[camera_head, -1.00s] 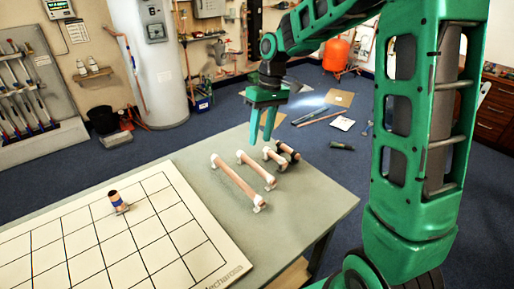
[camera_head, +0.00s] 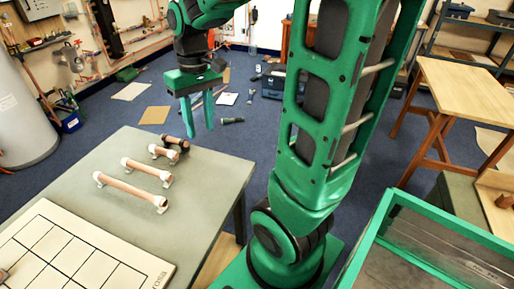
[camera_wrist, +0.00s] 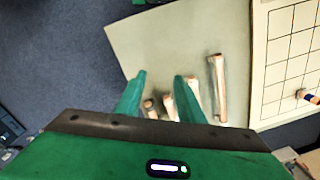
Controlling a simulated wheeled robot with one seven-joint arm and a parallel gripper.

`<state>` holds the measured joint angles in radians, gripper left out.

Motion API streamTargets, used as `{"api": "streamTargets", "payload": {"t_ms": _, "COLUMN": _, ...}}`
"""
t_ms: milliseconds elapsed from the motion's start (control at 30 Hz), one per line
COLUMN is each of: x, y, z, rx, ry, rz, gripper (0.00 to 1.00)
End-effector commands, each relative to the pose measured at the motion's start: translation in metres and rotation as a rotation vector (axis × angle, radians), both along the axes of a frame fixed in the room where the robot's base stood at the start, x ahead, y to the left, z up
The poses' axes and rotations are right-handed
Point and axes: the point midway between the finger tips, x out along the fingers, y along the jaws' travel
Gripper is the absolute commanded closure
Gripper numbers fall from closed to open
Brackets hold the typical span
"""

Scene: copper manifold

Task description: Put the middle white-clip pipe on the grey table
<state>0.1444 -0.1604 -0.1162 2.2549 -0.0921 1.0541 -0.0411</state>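The grey table (camera_head: 115,155) carries several copper pipes in a row. The middle white-clip pipe (camera_head: 147,169) lies between a longer white-clip pipe (camera_head: 131,189) and a short white-clip pipe (camera_head: 163,152). A pipe with a dark clip (camera_head: 177,143) lies at the back end. My gripper (camera_head: 197,130) is open and empty, above and beyond the table's right back edge, apart from the pipes. In the wrist view, the middle pipe (camera_wrist: 192,98) shows right of the open fingers (camera_wrist: 160,76), partly hidden by the right finger.
A white gridded board (camera_head: 75,255) covers the table's near left part. It bears a blue-banded pipe piece (camera_wrist: 308,96). A green-framed bin (camera_head: 385,215) and a wooden table (camera_head: 470,90) stand at the right. The grey table's far left part is clear.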

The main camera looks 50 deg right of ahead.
Motion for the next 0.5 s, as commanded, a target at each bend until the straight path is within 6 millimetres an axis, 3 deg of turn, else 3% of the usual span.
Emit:
{"api": "streamTargets", "payload": {"t_ms": 100, "x": -0.047, "y": -0.018, "z": -0.001, "rx": -0.020, "ry": -0.002, "rz": -0.115, "gripper": 0.65}}
{"api": "streamTargets", "payload": {"t_ms": 300, "x": -0.118, "y": -0.037, "z": -0.013, "rx": -0.044, "ry": 0.004, "rz": -0.290, "gripper": 0.65}}
{"api": "streamTargets", "payload": {"t_ms": 500, "x": -0.161, "y": -0.044, "z": -0.024, "rx": -0.054, "ry": 0.011, "rz": -0.394, "gripper": 0.65}}
